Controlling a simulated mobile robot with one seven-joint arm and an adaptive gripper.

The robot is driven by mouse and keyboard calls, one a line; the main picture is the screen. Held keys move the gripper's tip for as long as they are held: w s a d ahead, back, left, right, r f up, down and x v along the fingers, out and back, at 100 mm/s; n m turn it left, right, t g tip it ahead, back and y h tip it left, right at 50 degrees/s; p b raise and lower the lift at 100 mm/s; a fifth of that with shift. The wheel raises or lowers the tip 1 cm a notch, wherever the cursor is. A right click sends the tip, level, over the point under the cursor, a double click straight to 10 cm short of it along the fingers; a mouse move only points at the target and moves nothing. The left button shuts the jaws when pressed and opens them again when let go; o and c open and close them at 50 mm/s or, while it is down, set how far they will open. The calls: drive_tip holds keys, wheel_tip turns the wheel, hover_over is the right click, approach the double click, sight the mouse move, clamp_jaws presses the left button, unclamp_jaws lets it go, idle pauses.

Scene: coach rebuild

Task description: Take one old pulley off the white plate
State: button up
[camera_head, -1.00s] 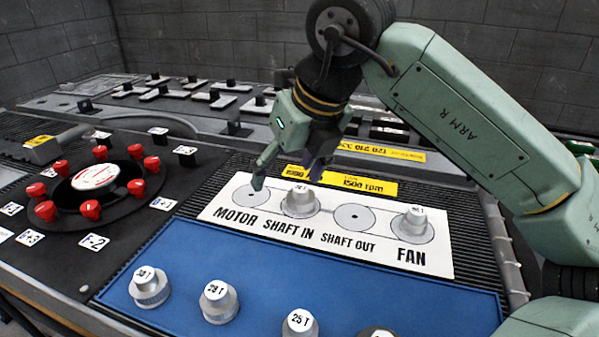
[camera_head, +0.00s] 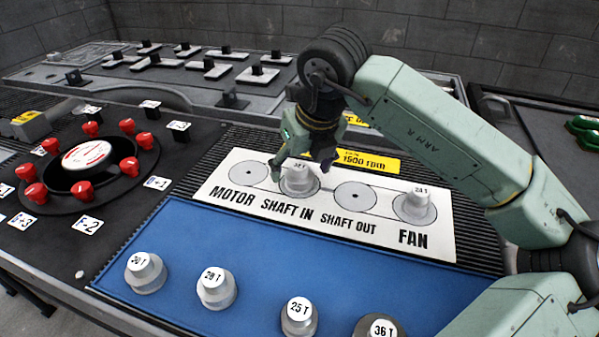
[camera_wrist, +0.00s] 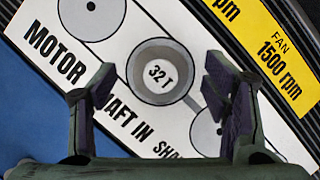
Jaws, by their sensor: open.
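The white plate (camera_head: 437,243) bears four printed places: MOTOR, SHAFT IN, SHAFT OUT and FAN. A grey pulley (camera_head: 299,184) stands on SHAFT IN; in the wrist view its top (camera_wrist: 157,72) reads 32 T. A second grey pulley (camera_head: 415,208) stands on FAN, its label too small to read surely. MOTOR and SHAFT OUT show flat grey discs without pulleys. My gripper (camera_head: 303,168) is open over the SHAFT IN pulley. In the wrist view, the fingers (camera_wrist: 160,85) stand on either side of the pulley with gaps, and I see no contact.
A blue mat (camera_head: 250,262) in front holds several grey pulleys, among them ones marked 28 T (camera_head: 216,288), 25 T (camera_head: 298,316) and 36 T (camera_head: 380,328). Yellow labels (camera_head: 370,162) lie behind the plate. A dial with red knobs (camera_head: 88,165) is at left.

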drive_tip(key=shift+w+a+f, duration=0.1)
drive_tip(key=shift+w+f, duration=0.15)
drive_tip(key=shift+f, duration=0.35)
drive_tip(key=shift+c, duration=0.6)
drive_tip(key=c, duration=1.2)
